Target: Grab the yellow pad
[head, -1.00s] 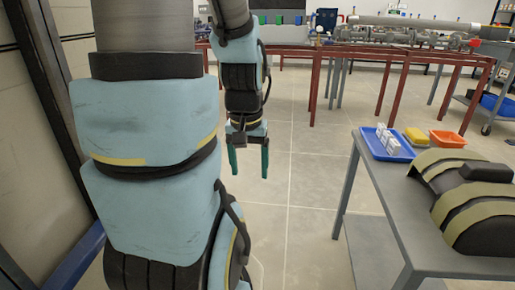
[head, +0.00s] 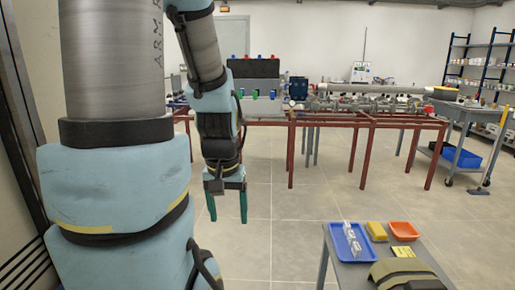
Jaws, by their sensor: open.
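The yellow pad (head: 376,231) lies on the grey table (head: 346,275) at the lower right of the head view, between a blue tray and an orange bowl. A flat yellow piece (head: 403,252) lies just in front of it. My gripper (head: 228,206) hangs with its two green fingers pointing down, apart and with nothing between them. It is over the floor, well to the left of the table and away from the pad.
The blue tray (head: 336,254) holds white items, and the orange bowl (head: 404,231) stands right of the pad. A dark, green-banded object (head: 405,272) is at the near table edge. Red-legged benches (head: 290,155) with pipes stand behind. The floor between is clear.

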